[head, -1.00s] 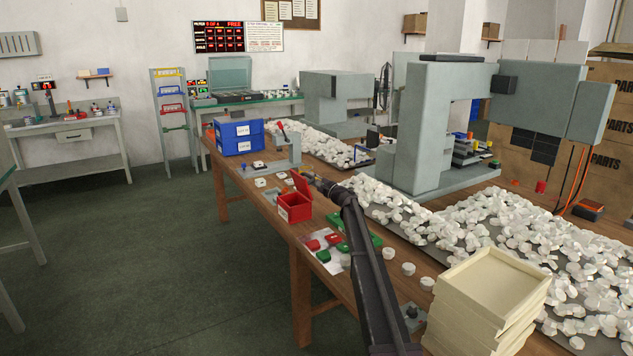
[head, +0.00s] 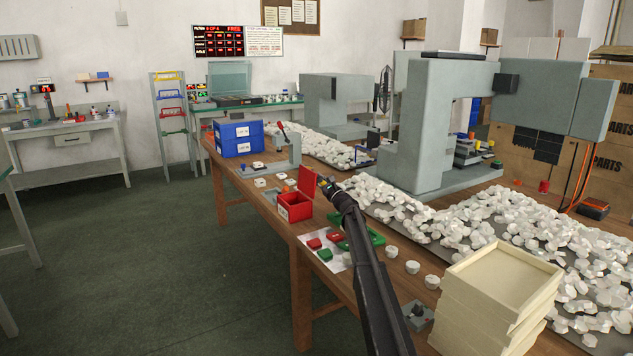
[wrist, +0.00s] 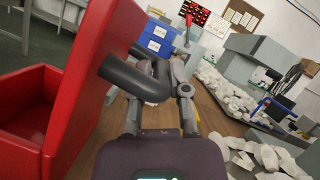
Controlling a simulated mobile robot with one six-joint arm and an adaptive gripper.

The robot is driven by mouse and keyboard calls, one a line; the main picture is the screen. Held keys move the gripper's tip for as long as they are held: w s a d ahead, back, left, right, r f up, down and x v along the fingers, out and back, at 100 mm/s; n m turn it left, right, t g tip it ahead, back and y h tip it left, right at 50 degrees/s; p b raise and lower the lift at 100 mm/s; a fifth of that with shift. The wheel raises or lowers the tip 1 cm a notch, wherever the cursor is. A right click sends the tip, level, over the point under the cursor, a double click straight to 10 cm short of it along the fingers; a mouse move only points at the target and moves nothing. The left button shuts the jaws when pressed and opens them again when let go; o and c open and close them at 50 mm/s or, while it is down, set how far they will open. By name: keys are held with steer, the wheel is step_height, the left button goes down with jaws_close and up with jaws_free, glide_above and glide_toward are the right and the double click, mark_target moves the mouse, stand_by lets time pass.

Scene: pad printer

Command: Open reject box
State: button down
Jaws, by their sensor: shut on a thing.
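The red reject box (head: 294,208) stands on the wooden bench near its left edge, with its lid (head: 307,183) raised and its inside visible from above. In the wrist view the box (wrist: 22,118) is at the left, and the lid (wrist: 88,70) stands up beside my gripper. A dark grey bent handle (wrist: 125,76) sticks out from the lid. My gripper (wrist: 160,88) is shut on this handle, with a finger on each side. In the head view my gripper (head: 326,186) is just right of the lid, and its grip is too small to make out.
Blue bins (head: 238,138) and a small grey hand press (head: 288,150) stand behind the box. Red and green pieces (head: 325,247) lie in front of it. White parts (head: 470,225) cover trays to the right. Stacked cream trays (head: 500,285) stand at the front right.

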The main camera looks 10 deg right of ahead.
steer(key=c, duration=0.6)
jaws_free()
